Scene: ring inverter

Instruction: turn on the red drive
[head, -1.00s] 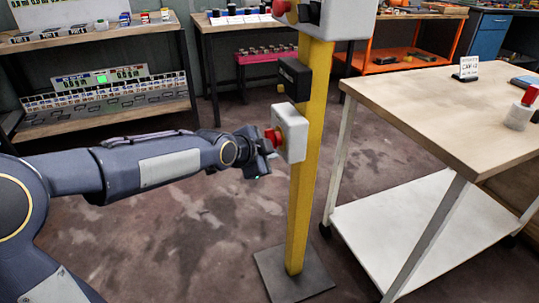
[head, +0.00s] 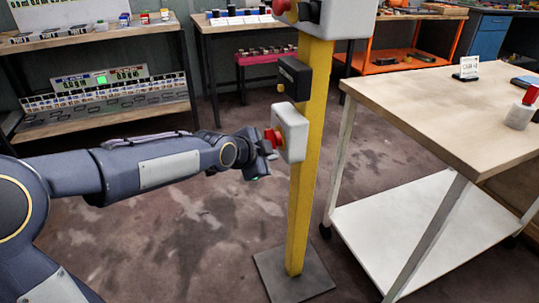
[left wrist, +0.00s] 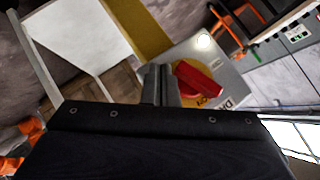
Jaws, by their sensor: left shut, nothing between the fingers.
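A grey switch box (head: 291,132) is mounted on a yellow post. Its red rotary knob (head: 273,137) faces left, towards my left arm. In the left wrist view the red knob (left wrist: 197,80) sits on a yellow disc, with partly hidden lettering on the grey box face (left wrist: 237,82) and a bright whitish lamp (left wrist: 203,41). My left gripper (head: 268,153) is at the knob's side; its fingers (left wrist: 160,85) are shut and empty, just left of the knob in the wrist view. Whether they touch it I cannot tell. My right gripper is out of view.
The yellow post (head: 305,190) stands on a dark base plate (head: 293,275). Above are a black box (head: 294,79) and a larger grey box (head: 343,18) with a red control (head: 283,6). A wheeled wooden-topped table (head: 430,105) stands right. Shelves (head: 100,110) stand behind left.

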